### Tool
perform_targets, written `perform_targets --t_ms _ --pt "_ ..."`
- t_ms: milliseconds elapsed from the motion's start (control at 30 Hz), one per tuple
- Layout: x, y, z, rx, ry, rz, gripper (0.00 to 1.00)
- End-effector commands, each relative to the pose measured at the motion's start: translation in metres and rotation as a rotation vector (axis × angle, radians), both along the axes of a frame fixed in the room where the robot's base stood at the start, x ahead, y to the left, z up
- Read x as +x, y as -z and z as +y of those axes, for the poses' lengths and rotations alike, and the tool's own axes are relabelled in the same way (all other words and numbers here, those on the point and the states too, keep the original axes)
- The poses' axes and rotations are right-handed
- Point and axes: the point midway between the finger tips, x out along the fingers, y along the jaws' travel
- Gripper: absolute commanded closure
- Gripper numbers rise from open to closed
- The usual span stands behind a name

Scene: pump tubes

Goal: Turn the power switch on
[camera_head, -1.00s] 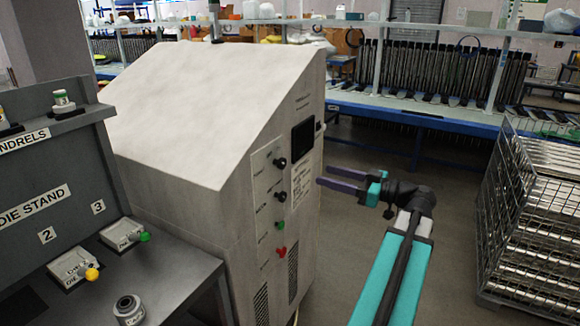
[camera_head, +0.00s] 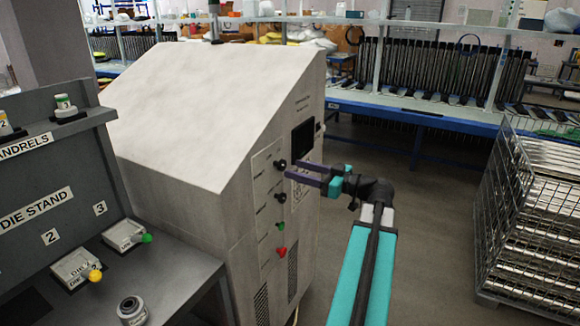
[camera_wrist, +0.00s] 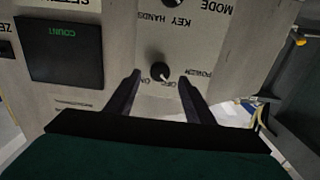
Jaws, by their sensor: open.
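The power switch (camera_head: 281,164) is the upper black round knob on the slanted-top machine's front panel. In the wrist view the power switch (camera_wrist: 159,71) sits by upside-down POWER, OFF and ON labels; I cannot surely tell its setting. My gripper (camera_head: 290,171) is open, with its two dark fingers pointing at the panel near this knob. In the wrist view my gripper (camera_wrist: 159,77) has a finger on each side of the knob with gaps between. Whether the fingertips reach the panel is unclear.
A second knob (camera_head: 281,196), a green button (camera_head: 280,227) and a red button (camera_head: 281,252) lie below on the panel. A dark screen (camera_head: 303,138) is at upper right. A die stand (camera_head: 45,205) stands left, a wire cage of metal bars (camera_head: 535,215) right, with open floor between.

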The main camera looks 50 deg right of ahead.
Motion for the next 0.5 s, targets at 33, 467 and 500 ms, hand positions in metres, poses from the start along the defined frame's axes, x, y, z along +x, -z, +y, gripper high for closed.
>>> perform_targets --t_ms 33,467,500 --pt "0.007 -0.001 0.002 0.001 -0.003 0.0 0.52" --pt "0.034 0.0 0.009 0.001 0.0 0.0 0.52" --pt "0.034 0.0 0.009 0.0 0.0 0.0 0.52"
